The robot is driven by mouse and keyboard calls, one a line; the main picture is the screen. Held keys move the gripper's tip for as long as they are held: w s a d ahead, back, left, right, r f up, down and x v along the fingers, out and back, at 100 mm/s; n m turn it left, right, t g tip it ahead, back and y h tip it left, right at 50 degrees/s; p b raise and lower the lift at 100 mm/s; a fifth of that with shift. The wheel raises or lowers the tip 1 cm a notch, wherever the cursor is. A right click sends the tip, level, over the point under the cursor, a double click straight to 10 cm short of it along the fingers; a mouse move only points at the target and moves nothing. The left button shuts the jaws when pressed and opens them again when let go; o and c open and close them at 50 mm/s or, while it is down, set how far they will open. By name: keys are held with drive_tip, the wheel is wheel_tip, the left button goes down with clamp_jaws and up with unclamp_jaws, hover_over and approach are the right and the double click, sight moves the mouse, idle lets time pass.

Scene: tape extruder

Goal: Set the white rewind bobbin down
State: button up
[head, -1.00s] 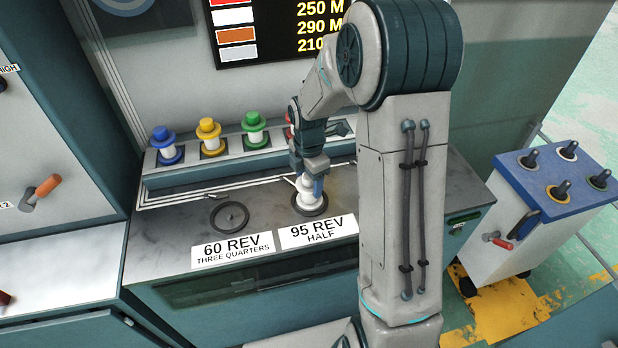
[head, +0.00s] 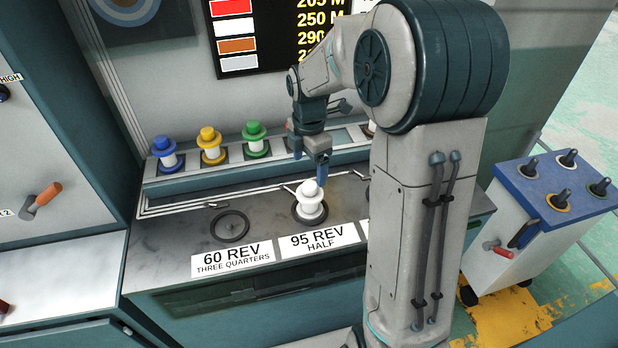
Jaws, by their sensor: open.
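The white rewind bobbin (head: 310,206) stands upright on the dark ring above the label reading 95 REV HALF (head: 318,241), on the grey bench top. My gripper (head: 312,178) is open just above and behind the bobbin, with its fingers apart and the bobbin free below. One finger shows at the bobbin's upper right. Part of the ring is hidden by the bobbin.
An empty ring (head: 230,226) lies left, above the 60 REV label (head: 232,257). Blue (head: 165,152), yellow (head: 211,146) and green (head: 256,139) bobbins stand on the rack behind. A blue-topped cart (head: 556,186) is at right. My arm hides the bench's right part.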

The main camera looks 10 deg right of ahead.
drive_tip(key=s+r+m+t, duration=0.1)
drive_tip(key=s+r+m, duration=0.2)
drive_tip(key=s+m, duration=0.7)
drive_tip(key=s+r+m+t, duration=0.1)
drive_tip(key=s+r+m, duration=0.2)
drive_tip(key=s+m, duration=0.7)
drive_tip(key=shift+s+r+m+t, duration=0.3)
drive_tip(key=shift+s+m+t, duration=0.1)
drive_tip(key=shift+m, duration=0.5)
drive_tip(key=shift+w, duration=0.1)
drive_tip(key=shift+c, duration=0.4)
